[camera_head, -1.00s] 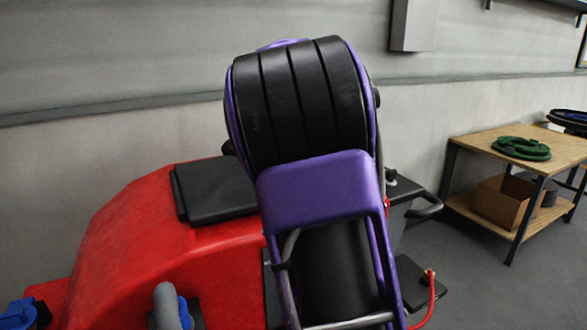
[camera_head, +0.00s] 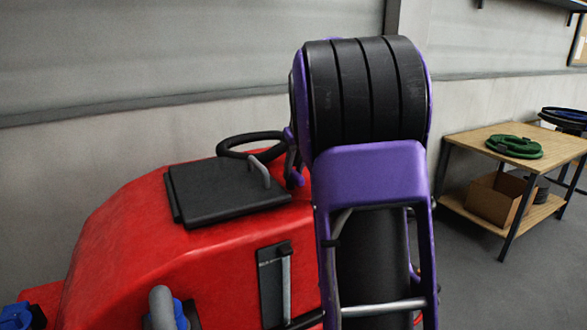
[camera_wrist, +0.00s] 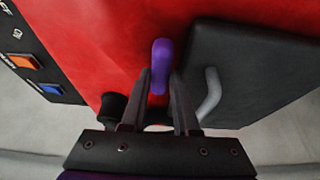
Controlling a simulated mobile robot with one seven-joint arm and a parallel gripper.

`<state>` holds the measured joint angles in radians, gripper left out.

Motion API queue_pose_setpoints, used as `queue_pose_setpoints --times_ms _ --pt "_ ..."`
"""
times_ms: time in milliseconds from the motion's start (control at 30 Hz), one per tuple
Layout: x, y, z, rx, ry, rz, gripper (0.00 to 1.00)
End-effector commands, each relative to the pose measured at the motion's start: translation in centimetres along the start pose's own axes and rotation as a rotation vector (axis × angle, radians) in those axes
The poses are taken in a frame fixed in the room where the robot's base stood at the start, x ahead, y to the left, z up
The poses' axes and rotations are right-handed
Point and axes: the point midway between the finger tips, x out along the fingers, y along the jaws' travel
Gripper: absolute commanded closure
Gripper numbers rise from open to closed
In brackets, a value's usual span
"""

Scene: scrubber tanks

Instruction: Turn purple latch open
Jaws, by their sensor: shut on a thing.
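The purple latch (camera_wrist: 161,62) is a short rounded lever on the red body of the machine, in the upper middle of the wrist view. My gripper (camera_wrist: 161,84) is shut on it, with one dark finger on each side. The latch's far end sticks out past the fingertips; its base is not clear to see. In the head view, a small purple piece (camera_head: 297,178), likely the latch, shows beside the black lid, next to my gripper (camera_head: 291,160), which is partly hidden behind my arm.
The black lid (camera_head: 215,195) with a grey handle (camera_head: 258,172) lies close beside the latch; the handle is near my right finger in the wrist view. A black steering wheel (camera_head: 248,138) stands behind. Orange (camera_wrist: 23,62) and blue (camera_wrist: 50,89) buttons are at left. A wooden table (camera_head: 468,140) stands apart.

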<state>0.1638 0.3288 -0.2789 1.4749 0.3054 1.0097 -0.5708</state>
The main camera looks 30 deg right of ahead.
Motion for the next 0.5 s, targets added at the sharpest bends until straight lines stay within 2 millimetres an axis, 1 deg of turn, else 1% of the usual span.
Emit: queue_pose_setpoints --times_ms 433,467,500 --pt "0.06 -0.02 0.01 -0.011 -0.001 -0.004 1.00" --pt "0.06 -0.01 0.01 -0.011 -0.001 -0.004 0.70" --pt "0.06 -0.02 0.01 -0.011 -0.001 -0.004 0.63"
